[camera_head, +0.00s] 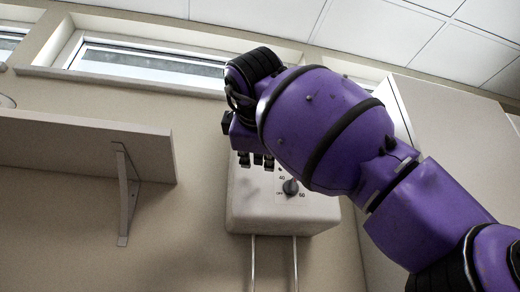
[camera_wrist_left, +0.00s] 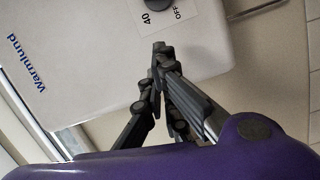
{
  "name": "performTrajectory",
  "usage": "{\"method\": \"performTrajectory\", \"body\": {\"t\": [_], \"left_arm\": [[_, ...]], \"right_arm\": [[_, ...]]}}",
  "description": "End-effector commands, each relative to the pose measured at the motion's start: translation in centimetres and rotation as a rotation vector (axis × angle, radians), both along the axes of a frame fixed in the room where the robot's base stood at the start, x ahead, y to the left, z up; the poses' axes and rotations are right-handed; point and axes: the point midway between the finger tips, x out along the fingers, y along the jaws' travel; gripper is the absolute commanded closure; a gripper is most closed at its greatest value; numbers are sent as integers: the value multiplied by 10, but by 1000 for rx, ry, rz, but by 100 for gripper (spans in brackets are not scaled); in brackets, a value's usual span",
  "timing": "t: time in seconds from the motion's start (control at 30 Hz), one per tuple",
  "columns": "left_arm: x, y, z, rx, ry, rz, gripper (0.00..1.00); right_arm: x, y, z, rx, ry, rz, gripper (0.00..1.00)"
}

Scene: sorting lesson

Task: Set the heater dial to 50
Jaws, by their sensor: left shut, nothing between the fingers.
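The heater (camera_head: 258,212) is a pale box on the wall with a small dark round dial (camera_head: 291,187) on its front. Labels 40, OFF and what looks like 60 stand around the dial. Which mark its pointer faces is too small to tell. My purple left gripper (camera_head: 258,161) is shut and empty, in front of the heater, up and left of the dial in the head view. In the left wrist view the shut fingers (camera_wrist_left: 160,50) are beside the label plate (camera_wrist_left: 170,16), apparently clear of the dial. My right gripper is out of view.
A shelf (camera_head: 80,148) on a bracket (camera_head: 127,195) juts from the wall at the left. A window (camera_head: 150,62) runs above. A tall pale cabinet (camera_head: 440,110) stands at the right. Two pipes (camera_head: 253,262) drop below the heater.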

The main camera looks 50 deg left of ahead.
Motion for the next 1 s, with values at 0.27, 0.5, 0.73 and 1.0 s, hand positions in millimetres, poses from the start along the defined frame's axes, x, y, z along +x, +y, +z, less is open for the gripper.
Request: {"method": "performTrajectory", "body": {"t": [0.27, 0.5, 0.73, 1.0], "left_arm": [[40, 16, -4, 4, 2, -2, 100], [56, 8, -7, 3, 0, 0, 100], [58, 7, -8, 2, -1, 0, 100], [59, 6, -7, 9, 13, 1, 100]], "right_arm": [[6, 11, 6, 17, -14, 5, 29], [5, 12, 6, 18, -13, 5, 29], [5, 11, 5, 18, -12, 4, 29], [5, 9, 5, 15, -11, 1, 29]]}}
